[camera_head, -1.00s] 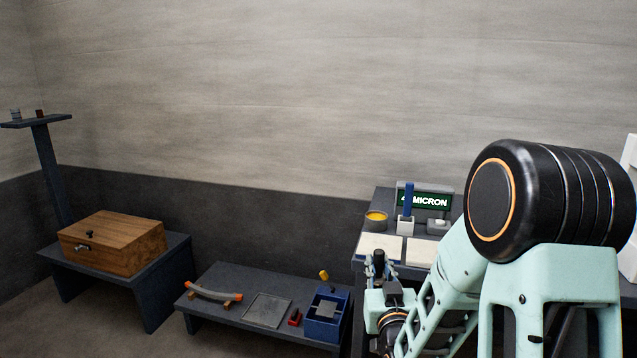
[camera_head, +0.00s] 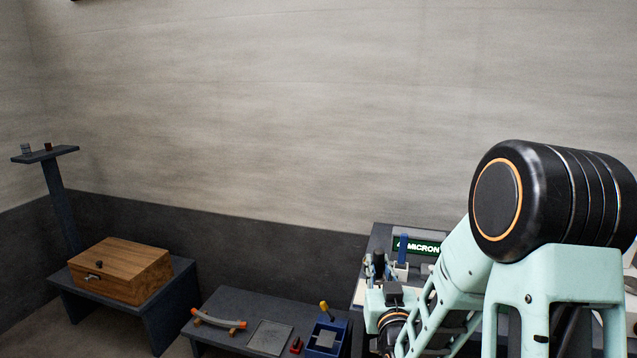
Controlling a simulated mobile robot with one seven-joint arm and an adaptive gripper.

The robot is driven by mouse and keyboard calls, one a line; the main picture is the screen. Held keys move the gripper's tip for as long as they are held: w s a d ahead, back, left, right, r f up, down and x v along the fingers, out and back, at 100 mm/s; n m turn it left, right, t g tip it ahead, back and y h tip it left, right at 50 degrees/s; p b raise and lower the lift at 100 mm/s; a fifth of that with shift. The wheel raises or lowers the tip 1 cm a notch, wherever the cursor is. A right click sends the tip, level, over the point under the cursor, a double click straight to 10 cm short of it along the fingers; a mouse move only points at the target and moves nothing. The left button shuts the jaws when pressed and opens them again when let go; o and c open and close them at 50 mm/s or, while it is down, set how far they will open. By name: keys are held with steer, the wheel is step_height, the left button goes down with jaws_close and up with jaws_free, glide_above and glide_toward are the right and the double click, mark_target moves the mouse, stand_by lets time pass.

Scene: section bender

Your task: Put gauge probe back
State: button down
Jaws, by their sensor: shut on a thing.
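My gripper (camera_head: 378,268) is low in the picture, right of centre, in front of the right-hand bench. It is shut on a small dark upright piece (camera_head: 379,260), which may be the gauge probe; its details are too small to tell. Behind it is a grey unit with a green sign reading MICRON (camera_head: 421,247). A blue upright post (camera_head: 403,246) stands in a pale block in front of that unit, partly hidden by my gripper and arm.
A low dark bench (camera_head: 228,303) carries a curved piece with orange ends (camera_head: 218,321), a grey plate (camera_head: 270,337), a small red item (camera_head: 296,345) and a blue box (camera_head: 327,338). A wooden box (camera_head: 121,271) sits on a dark stand at left. My arm hides much of the right side.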

steer(key=shift+r+p, duration=0.45)
steer(key=shift+r, duration=0.45)
steer(key=w+d+f+n+y+b, duration=0.1)
steer(key=w+d+f+b, duration=0.7)
steer(key=b, duration=1.5)
steer(key=shift+w+d+f+y, duration=0.15)
steer(key=shift+d+f+y, duration=0.25)
steer(key=shift+d+f, duration=1.2)
steer(key=shift+a+f, duration=0.4)
steer(key=shift+f, duration=0.15)
